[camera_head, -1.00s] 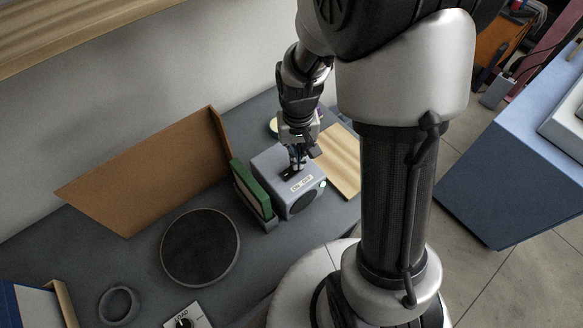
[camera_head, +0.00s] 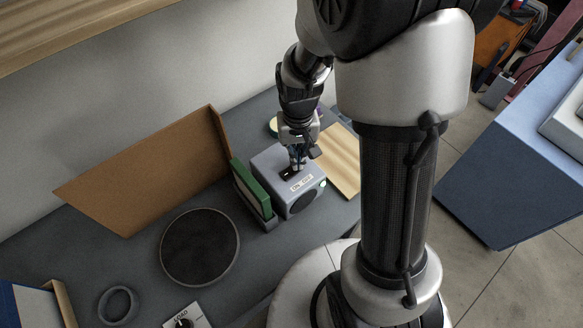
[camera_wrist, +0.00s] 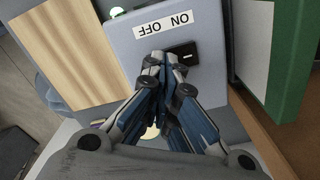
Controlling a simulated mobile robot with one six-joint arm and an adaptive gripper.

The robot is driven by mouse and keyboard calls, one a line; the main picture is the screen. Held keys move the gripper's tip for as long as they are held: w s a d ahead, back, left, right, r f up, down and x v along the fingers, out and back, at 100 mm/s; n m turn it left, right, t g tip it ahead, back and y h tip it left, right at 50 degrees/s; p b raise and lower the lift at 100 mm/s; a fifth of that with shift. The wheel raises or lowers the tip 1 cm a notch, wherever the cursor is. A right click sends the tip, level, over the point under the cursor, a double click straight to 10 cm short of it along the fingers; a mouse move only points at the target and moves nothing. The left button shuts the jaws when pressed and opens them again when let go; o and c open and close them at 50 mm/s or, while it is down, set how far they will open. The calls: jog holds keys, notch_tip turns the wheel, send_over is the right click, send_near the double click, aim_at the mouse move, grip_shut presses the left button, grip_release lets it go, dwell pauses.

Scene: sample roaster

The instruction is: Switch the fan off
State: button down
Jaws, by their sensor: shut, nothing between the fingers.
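The fan is a grey box (camera_head: 272,172) on the dark table, with a round dark grille on its front and a small green light (camera_head: 323,184) that looks lit. Its top bears a white ON OFF label (camera_wrist: 164,23) and a black switch plate (camera_wrist: 184,53). My gripper (camera_wrist: 160,62) is shut and empty, pointing down at the fan's top. In the wrist view its fingertips are at the OFF-side end of the switch plate and cover part of it. I cannot tell whether they touch it. The gripper also shows in the head view (camera_head: 297,168).
A green thing (camera_head: 252,188) stands close beside the fan on the left, with a brown upright panel (camera_head: 150,178) beyond it. A wooden board (camera_head: 340,160) lies on the right. A round dark disc (camera_head: 200,246) lies in front, left of a free strip of table.

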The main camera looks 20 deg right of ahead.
jog(key=shift+f+b, duration=0.75)
jog(key=shift+f, duration=0.25)
jog(key=shift+r, duration=0.15)
jog(key=shift+r+p, duration=2.9)
jog(key=shift+r, duration=0.5)
jog(key=shift+r, duration=0.1)
jog(key=s+a+r+n+t+b, duration=0.2)
jog(key=s+r+b, duration=0.4)
jog(key=s+r, duration=0.8)
jog(key=s+a+t, duration=0.1)
jog(key=s+t, duration=0.1)
jog(key=shift+r+t, duration=0.15)
jog(key=shift+t, duration=0.15)
